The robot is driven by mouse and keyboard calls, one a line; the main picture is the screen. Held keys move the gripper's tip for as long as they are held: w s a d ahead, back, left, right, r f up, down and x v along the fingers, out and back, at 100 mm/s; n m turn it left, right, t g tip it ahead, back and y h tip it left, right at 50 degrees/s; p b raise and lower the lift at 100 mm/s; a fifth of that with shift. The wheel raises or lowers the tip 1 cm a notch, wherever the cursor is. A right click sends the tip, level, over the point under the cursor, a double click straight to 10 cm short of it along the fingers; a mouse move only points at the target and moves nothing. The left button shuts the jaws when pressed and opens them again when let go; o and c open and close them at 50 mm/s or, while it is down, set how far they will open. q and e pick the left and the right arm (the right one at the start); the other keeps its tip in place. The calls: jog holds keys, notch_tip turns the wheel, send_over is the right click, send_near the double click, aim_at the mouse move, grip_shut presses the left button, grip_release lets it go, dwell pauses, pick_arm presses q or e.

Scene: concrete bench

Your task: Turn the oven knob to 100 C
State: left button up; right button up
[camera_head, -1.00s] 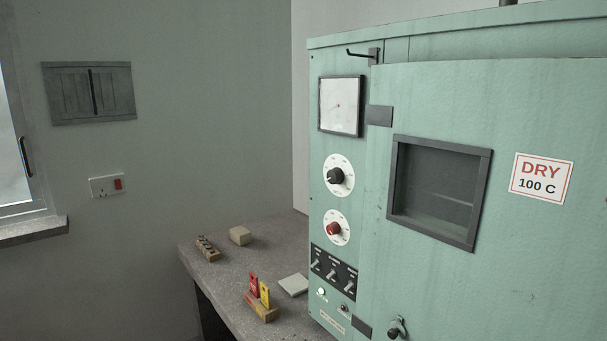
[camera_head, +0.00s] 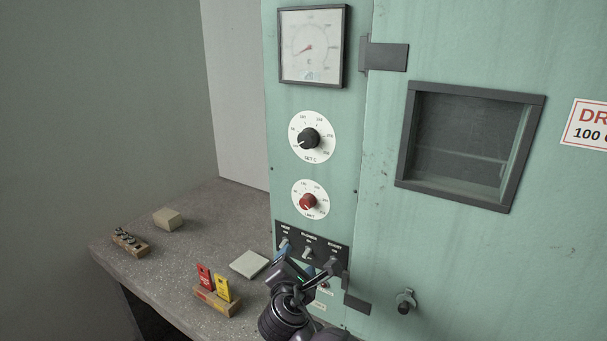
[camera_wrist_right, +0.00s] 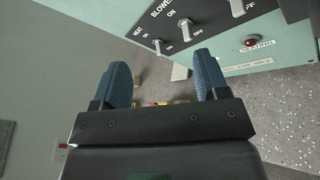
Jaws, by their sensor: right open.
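The oven (camera_head: 380,240) is pale green. Its black SET C knob (camera_head: 309,138) sits on a white round dial, its white mark pointing lower left, near the low end of the scale. A red LIMIT knob (camera_head: 308,202) is below it. My right gripper (camera_head: 296,262) is in front of the switch panel, below both knobs, touching neither. In the right wrist view its blue fingers (camera_wrist_right: 162,66) are apart with nothing between them. Neither knob shows in that view. My left gripper is not in view.
A switch panel (camera_head: 300,245) with toggle levers is right behind my right gripper. A gauge (camera_head: 312,46) is above the knobs. A wooden block with red and yellow tags (camera_head: 217,302) and a pale tile (camera_head: 249,264) lie on the bench (camera_head: 185,260). A door latch (camera_head: 405,302) sticks out.

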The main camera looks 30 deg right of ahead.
notch_tip(320, 180, up, 10)
jog(key=w+a+n+h, duration=0.2)
jog(key=w+h, duration=0.1)
jog(key=h, duration=0.2)
jog(key=g+h, duration=0.3)
jog(key=h, duration=0.2)
send_near(305, 141)
jog(key=shift+m, duration=0.4)
jog(key=p+x, duration=0.1)
jog(key=x, duration=0.6)
jog(key=shift+w+d+r, duration=0.15)
jog(key=shift+w+d, duration=0.05)
jog(key=shift+d, duration=0.15)
jog(key=shift+w+d+r, duration=0.15)
jog(key=shift+w+d, duration=0.1)
jog(key=shift+d, duration=0.2)
jog(key=shift+w+d, duration=0.1)
jog(key=c, duration=0.9)
